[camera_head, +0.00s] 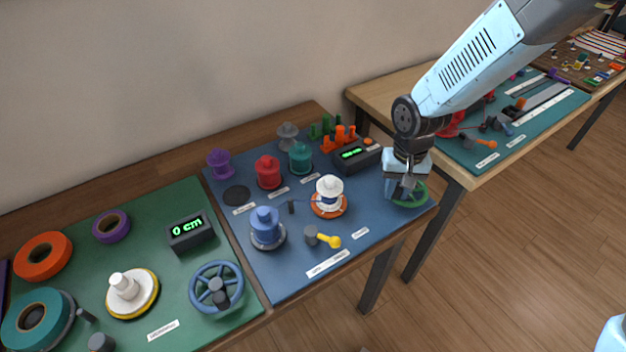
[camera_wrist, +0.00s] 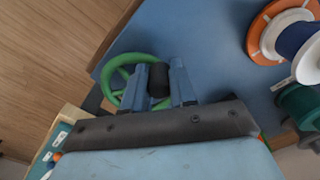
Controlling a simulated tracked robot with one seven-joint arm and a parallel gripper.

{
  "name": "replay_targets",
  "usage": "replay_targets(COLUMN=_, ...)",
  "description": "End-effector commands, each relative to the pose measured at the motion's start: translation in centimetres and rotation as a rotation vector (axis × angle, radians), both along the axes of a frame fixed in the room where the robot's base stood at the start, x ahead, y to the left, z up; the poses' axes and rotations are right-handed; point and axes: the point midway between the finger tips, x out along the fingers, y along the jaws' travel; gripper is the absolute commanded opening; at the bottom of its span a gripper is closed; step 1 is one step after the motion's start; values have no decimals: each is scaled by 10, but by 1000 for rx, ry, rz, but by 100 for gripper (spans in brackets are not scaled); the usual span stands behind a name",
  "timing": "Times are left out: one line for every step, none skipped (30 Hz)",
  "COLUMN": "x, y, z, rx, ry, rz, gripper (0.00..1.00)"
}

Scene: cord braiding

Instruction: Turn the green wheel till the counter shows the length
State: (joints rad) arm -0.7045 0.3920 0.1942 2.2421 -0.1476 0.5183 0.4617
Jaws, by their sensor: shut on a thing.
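The green wheel (camera_head: 421,196) lies at the right front corner of the blue mat. My gripper (camera_head: 407,187) is over it from above. In the wrist view, the wheel (camera_wrist: 111,76) shows its rim and spokes, and my two fingers (camera_wrist: 158,84) are shut on its dark upright handle (camera_wrist: 158,76). My fingers and wrist hide part of the wheel. The counter (camera_head: 358,155) is a dark box with a green lit display behind the wheel on the same mat. Its digits are too small to read.
On the blue mat (camera_head: 300,273) stand a white spool on an orange base (camera_head: 329,194), a blue spool (camera_head: 266,226), a yellow-handled crank (camera_head: 327,239), and red (camera_head: 268,172) and teal (camera_head: 300,157) spools. The green mat holds a blue wheel (camera_head: 217,287) and another counter reading 0 cm (camera_head: 190,231).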

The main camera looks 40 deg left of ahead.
Motion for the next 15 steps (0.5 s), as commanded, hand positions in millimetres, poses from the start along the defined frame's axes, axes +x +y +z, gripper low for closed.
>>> replay_targets(x=-1, y=-1, z=-1, rx=-1, ry=2, rz=0, gripper=0)
replay_targets(x=-1, y=-1, z=-1, rx=-1, ry=2, rz=0, gripper=0)
replay_targets(x=-1, y=-1, z=-1, rx=-1, ry=2, rz=0, gripper=0)
replay_targets(x=-1, y=-1, z=-1, rx=-1, ry=2, rz=0, gripper=0)
replay_targets(x=-1, y=-1, z=-1, rx=-1, ry=2, rz=0, gripper=0)
replay_targets(x=-1, y=-1, z=-1, rx=-1, ry=2, rz=0, gripper=0)
replay_targets(x=-1, y=-1, z=-1, rx=-1, ry=2, rz=0, gripper=0)
replay_targets(x=-1, y=-1, z=-1, rx=-1, ry=2, rz=0, gripper=0)
replay_targets(x=-1, y=-1, z=-1, rx=-1, ry=2, rz=0, gripper=27)
replay_targets(x=-1, y=-1, z=-1, rx=-1, ry=2, rz=0, gripper=30)
replay_targets(x=-1, y=-1, z=-1, rx=-1, ry=2, rz=0, gripper=33)
replay_targets(x=-1, y=-1, z=-1, rx=-1, ry=2, rz=0, gripper=37)
replay_targets(x=0, y=-1, z=-1, rx=-1, ry=2, rz=0, gripper=40)
replay_targets(x=0, y=-1, z=-1, rx=-1, ry=2, rz=0, gripper=42)
replay_targets(x=0, y=-1, z=-1, rx=-1, ry=1, rz=0, gripper=46)
